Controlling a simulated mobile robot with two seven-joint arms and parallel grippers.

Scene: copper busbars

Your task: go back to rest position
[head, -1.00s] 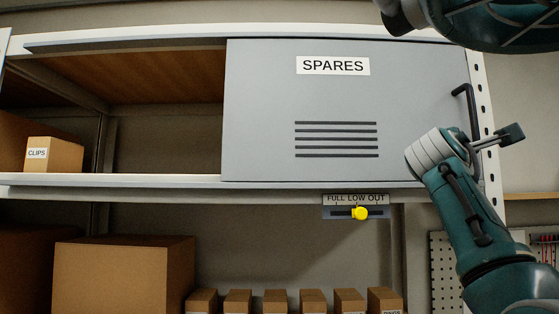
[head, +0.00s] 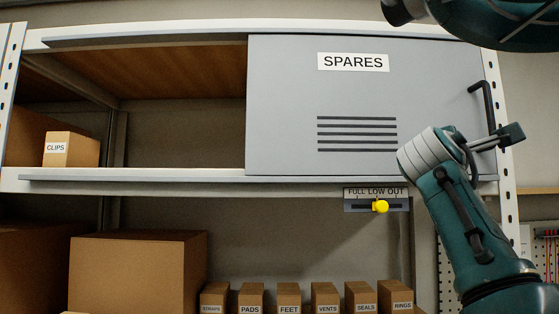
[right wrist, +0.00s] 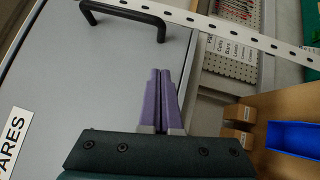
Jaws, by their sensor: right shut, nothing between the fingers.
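My right gripper (right wrist: 162,97) is shut and empty, its two purple fingers together in the right wrist view. In the head view my right arm comes up from the lower right, and its gripper (head: 509,136) is in front of the right edge of the grey SPARES door (head: 280,110). The door's black handle (head: 487,105) stands just above it there, and in the right wrist view the handle (right wrist: 121,15) is ahead of the fingers and apart from them. My left gripper does not show.
The shelf's left half is open, with a CLIPS box (head: 72,148) inside. Below it is a yellow slider knob (head: 380,207) under FULL LOW OUT. Several small labelled boxes (head: 288,298) and a large box (head: 136,275) stand lower. A blue bin (right wrist: 292,138) shows at the right wrist view's right edge.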

